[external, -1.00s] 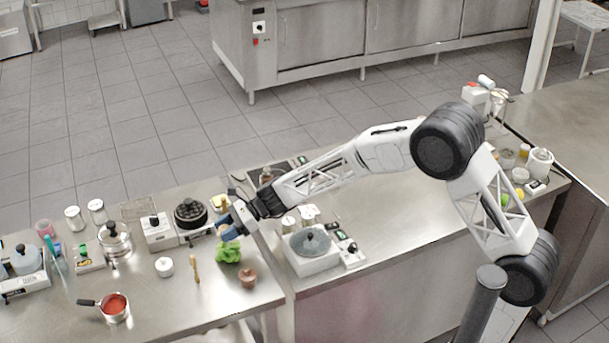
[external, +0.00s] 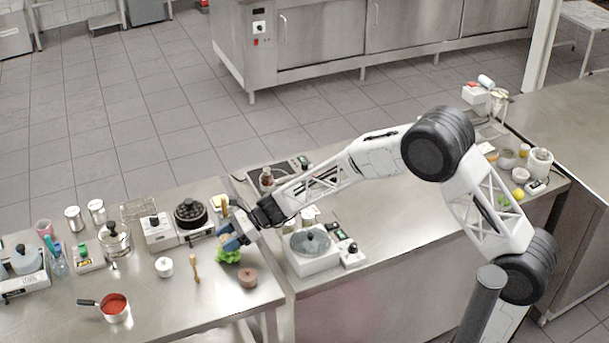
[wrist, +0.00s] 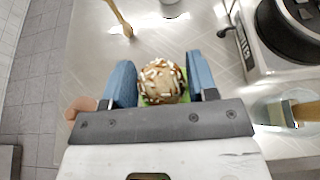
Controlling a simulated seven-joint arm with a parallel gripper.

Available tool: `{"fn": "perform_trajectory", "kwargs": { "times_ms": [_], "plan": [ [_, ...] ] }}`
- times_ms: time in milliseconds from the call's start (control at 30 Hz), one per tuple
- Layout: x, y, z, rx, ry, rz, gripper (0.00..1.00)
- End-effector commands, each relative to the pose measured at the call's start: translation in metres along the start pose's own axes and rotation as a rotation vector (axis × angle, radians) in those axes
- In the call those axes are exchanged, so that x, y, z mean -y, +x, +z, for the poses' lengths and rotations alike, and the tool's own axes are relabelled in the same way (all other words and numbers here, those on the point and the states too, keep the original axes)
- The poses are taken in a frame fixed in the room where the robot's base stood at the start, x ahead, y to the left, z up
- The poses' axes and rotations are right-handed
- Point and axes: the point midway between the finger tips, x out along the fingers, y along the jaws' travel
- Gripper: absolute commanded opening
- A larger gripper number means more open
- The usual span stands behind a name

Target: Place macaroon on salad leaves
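The macaroon (wrist: 162,82), a round tan piece with white and brown sprinkles, sits between the two blue fingers of my gripper (wrist: 163,84) in the wrist view. The salad leaves (external: 229,257) are a bright green clump on the left steel counter in the external view. My gripper (external: 229,241) points down at their upper edge, with the macaroon low over or against them. In the wrist view only a little green (wrist: 152,101) shows beneath the macaroon. Whether it touches the leaves is hard to tell.
A brown round object (external: 248,278) stands close in front of the leaves. A wooden tool (external: 195,269) and a white jar (external: 164,267) lie to the left. A black-topped burner (external: 190,214) is behind. A grey-lidded white appliance (external: 312,252) stands to the right.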

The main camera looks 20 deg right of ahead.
Motion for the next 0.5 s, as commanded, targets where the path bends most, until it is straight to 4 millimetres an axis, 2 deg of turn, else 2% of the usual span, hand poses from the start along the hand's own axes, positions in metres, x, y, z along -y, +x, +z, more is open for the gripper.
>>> {"fn": "perform_trajectory", "kwargs": {
  "times_ms": [33,100,500],
  "plan": [
    [0.0000,-0.0001,0.0003,0.000,0.000,0.000,0.61],
    [0.0000,-0.0001,0.0004,0.000,-0.001,0.000,0.71],
    [0.0001,-0.0013,0.0032,0.001,-0.002,0.000,0.71]
  ]
}}
